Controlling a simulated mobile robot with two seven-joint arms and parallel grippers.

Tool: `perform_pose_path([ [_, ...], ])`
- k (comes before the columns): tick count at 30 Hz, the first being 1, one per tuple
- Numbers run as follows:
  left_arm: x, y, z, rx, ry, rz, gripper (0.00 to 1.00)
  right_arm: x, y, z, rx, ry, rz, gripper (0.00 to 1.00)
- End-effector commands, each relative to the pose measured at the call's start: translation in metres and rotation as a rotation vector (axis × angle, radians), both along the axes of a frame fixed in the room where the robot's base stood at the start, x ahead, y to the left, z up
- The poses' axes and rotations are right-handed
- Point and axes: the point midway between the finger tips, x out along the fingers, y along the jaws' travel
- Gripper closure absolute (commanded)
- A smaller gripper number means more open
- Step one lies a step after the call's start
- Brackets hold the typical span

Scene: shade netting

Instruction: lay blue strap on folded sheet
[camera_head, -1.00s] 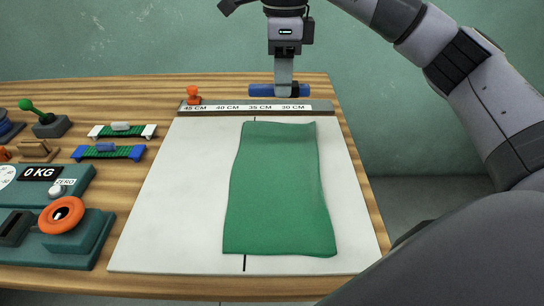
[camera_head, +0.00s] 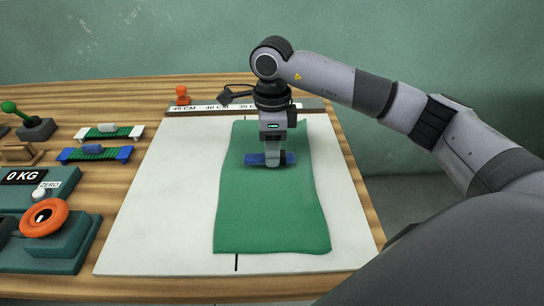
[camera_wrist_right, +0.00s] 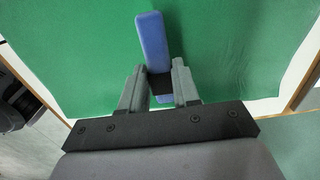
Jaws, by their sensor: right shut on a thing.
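The folded green sheet (camera_head: 270,215) lies on a white board (camera_head: 160,215). My right gripper (camera_head: 274,163) is over the far part of the sheet, shut on a blue bar-shaped strap (camera_head: 255,159). The strap lies crosswise, with an end out on each side of the fingers. In the right wrist view the blue strap (camera_wrist_right: 152,38) shows between the fingers (camera_wrist_right: 160,88), with green sheet (camera_wrist_right: 80,45) behind it. I cannot tell whether the strap touches the sheet. My left gripper is not in view.
A ruler strip (camera_head: 200,108) with an orange knob (camera_head: 182,95) runs along the board's far edge. At left are two small racks with a white-ended (camera_head: 110,133) and a blue-ended (camera_head: 95,154) frame, and a teal scale (camera_head: 50,245). The board left of the sheet is clear.

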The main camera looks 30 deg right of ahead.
Motion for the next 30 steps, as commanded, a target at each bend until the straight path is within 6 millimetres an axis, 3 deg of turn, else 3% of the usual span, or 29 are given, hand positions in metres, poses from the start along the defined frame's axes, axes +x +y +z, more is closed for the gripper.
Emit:
perform_pose_path([
  [5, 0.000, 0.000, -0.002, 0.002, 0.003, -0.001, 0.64, 0.000, 0.000, -0.024, 0.000, 0.001, -0.001, 0.98],
  [23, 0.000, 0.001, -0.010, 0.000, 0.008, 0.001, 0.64, -0.001, 0.000, -0.038, -0.001, 0.004, -0.001, 0.98],
  [24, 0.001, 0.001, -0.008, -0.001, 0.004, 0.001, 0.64, -0.001, -0.001, -0.039, -0.002, 0.005, -0.001, 0.65],
  [26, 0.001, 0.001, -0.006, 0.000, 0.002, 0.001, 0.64, -0.001, -0.001, -0.039, -0.003, 0.007, -0.002, 0.46],
  [30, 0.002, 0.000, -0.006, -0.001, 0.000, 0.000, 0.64, -0.002, 0.000, -0.040, -0.003, 0.010, 0.000, 0.44],
])
